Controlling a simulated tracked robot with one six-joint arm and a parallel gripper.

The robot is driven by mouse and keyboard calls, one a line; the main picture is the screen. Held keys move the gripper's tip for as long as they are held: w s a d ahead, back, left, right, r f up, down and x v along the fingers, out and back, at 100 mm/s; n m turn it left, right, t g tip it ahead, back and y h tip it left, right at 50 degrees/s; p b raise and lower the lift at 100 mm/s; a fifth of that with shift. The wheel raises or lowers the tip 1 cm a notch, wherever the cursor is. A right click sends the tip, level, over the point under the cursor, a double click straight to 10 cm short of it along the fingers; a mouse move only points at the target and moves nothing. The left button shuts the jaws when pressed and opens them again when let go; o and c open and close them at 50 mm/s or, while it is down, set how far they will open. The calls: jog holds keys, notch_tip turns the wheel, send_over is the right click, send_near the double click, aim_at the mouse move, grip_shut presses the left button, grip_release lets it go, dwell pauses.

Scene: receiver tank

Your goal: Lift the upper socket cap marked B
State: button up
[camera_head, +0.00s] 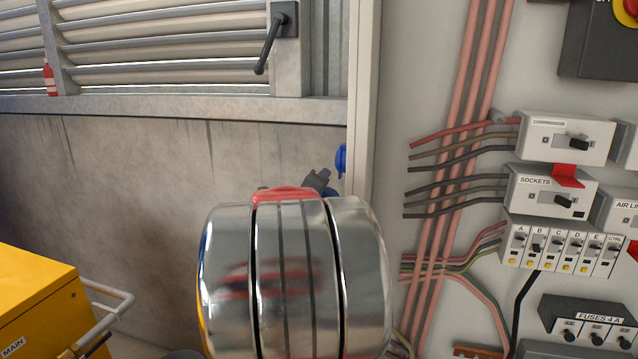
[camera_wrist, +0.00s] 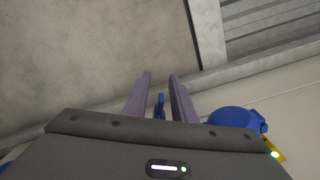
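In the wrist view my gripper (camera_wrist: 160,75) has its two purple-grey fingers apart, with a gap between them. A narrow blue part (camera_wrist: 159,106) shows in that gap, and I see clear space between it and the fingers. A larger round blue cap (camera_wrist: 236,119) is to the right of the fingers, partly hidden by my gripper body. In the head view a blue cap (camera_head: 341,160) sits at the panel's left edge, just beyond my gripper (camera_head: 322,177), which my arm mostly hides. No letter B is readable on any blue part.
The grey panel to the right carries red and black cables (camera_head: 465,150), a SOCKETS switch (camera_head: 552,192) and a row of small breakers (camera_head: 565,248). A yellow cabinet (camera_head: 40,305) with a rail stands at lower left. A black lever (camera_head: 270,43) hangs by the louvres.

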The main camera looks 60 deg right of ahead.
grip_shut()
dwell(1.3)
